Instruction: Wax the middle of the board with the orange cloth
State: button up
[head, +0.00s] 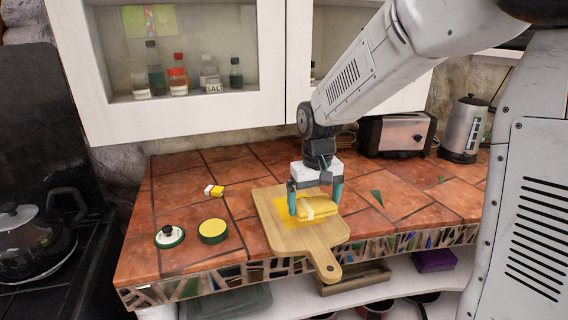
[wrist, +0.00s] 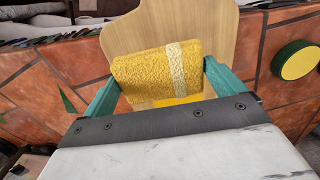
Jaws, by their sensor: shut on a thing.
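The wooden board (head: 275,232) lies on the tiled counter with its handle toward the front edge; it also shows in the wrist view (wrist: 215,28). My gripper (head: 315,203) is over the middle of the board, its teal fingers shut on the orange cloth (head: 317,207). In the wrist view the cloth (wrist: 150,73) is a yellow-orange folded pad with a pale stripe, held between the two fingers. A yellow patch (wrist: 165,101) shows on the board beside the cloth. Whether the cloth touches the board is hard to tell.
A round green tin with yellow contents (head: 213,231) and a green-rimmed lid with a black knob (head: 170,236) stand left of the board. A toaster (head: 396,135) and a kettle (head: 465,130) stand at the back right.

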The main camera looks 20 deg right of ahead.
jog(key=shift+r, duration=1.75)
